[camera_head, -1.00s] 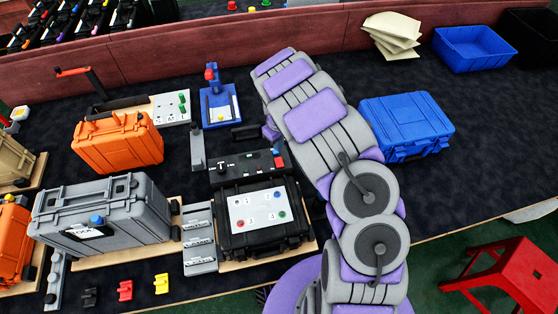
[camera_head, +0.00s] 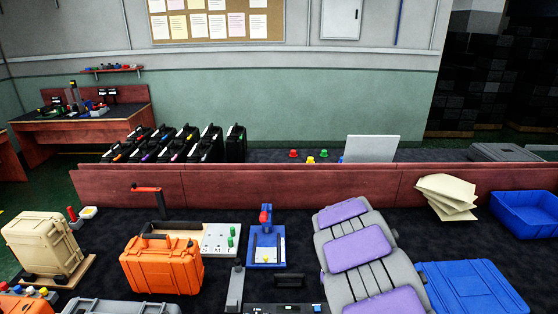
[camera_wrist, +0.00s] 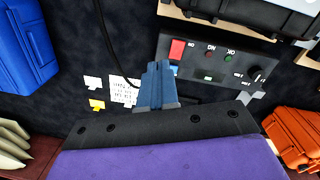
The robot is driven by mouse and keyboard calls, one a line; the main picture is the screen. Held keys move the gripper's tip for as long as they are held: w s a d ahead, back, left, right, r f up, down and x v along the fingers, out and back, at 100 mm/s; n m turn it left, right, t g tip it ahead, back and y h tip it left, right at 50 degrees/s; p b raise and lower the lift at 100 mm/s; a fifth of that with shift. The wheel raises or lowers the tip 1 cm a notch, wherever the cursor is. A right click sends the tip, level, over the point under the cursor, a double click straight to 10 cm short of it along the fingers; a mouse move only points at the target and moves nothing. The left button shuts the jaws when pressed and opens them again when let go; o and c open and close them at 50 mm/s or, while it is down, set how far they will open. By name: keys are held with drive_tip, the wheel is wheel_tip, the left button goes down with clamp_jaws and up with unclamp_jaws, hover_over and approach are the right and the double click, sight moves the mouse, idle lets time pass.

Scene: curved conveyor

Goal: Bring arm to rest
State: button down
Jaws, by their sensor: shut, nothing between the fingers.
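My gripper (camera_wrist: 156,88) shows in the wrist view with its two blue fingers together and nothing between them. It is over the dark table top, near a black control panel (camera_wrist: 215,68) with a red button. In the head view part of my grey and purple arm rises from the bottom edge, right of centre. The gripper itself is hidden or out of frame there.
A blue case (camera_head: 470,288) lies right of my arm. A blue fixture with a red knob (camera_head: 267,247) stands left of it. An orange case (camera_head: 162,265) is farther left. Envelopes (camera_head: 447,195) and a blue bin (camera_head: 527,212) lie near the red-brown partition (camera_head: 290,185).

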drive_tip(key=s+r+m, duration=0.3)
drive_tip(key=s+r, duration=1.1)
drive_tip(key=s, duration=0.3)
drive_tip(key=s+a+r+m+g, duration=0.1)
drive_tip(key=s+a+r, duration=0.1)
drive_tip(key=s, duration=1.7)
drive_tip(key=shift+s+a+r+g+y+b, duration=0.3)
drive_tip(key=shift+a+r+y+b, duration=0.1)
drive_tip(key=shift+a, duration=0.25)
